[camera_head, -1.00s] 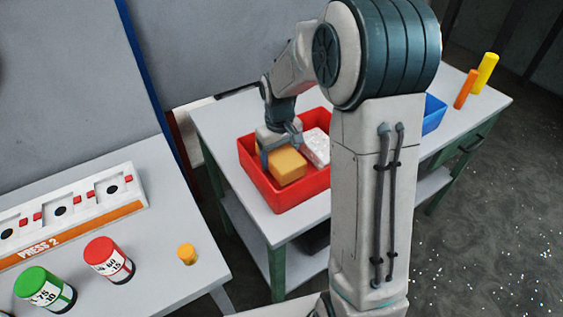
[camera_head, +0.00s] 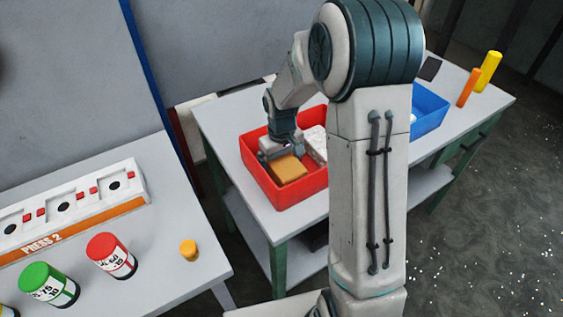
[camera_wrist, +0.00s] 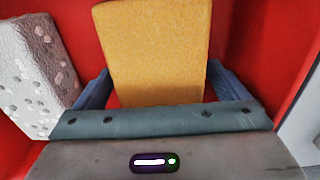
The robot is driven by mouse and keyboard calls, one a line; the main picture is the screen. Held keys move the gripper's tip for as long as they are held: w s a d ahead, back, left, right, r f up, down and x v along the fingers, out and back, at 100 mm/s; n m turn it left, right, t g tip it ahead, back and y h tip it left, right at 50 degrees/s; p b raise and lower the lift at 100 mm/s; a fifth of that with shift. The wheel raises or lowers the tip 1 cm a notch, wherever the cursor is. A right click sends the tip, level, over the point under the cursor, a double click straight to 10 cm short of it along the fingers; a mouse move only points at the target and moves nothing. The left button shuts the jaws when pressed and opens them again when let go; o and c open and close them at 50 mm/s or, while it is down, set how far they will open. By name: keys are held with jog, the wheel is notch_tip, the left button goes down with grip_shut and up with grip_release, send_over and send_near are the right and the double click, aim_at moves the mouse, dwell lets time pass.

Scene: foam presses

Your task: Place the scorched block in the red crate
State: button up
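An orange-brown block (camera_head: 288,169), taken to be the scorched block, rests inside the red crate (camera_head: 298,196), toward its front left. In the wrist view the block (camera_wrist: 158,50) stretches up the middle of the picture, with the red crate wall and floor around it. My gripper (camera_head: 281,155) is low in the crate at the block's back end. Its fingers are open, one on each side of the block, and thin gaps show beside the block's near end (camera_wrist: 160,92). The fingertips are partly hidden.
A white speckled block (camera_head: 316,143) lies in the crate right of the orange one, close to my gripper. A blue crate (camera_head: 429,112) stands right on the same table, partly behind my arm. Yellow (camera_head: 487,72) and orange (camera_head: 468,88) cylinders stand near the right edge.

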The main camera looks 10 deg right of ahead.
aim_at(282, 159)
notch_tip(282, 159, up, 11)
jog(key=shift+r, duration=0.1)
jog(key=s+r+m+t, duration=0.1)
jog(key=s+r, duration=0.1)
jog(key=s, duration=0.8)
jog(key=s+d+r+m+t, duration=0.1)
jog(key=s+r+m+t, duration=0.1)
jog(key=s, duration=0.9)
jog(key=shift+s+m+b, duration=0.3)
jog(key=shift+d, duration=0.15)
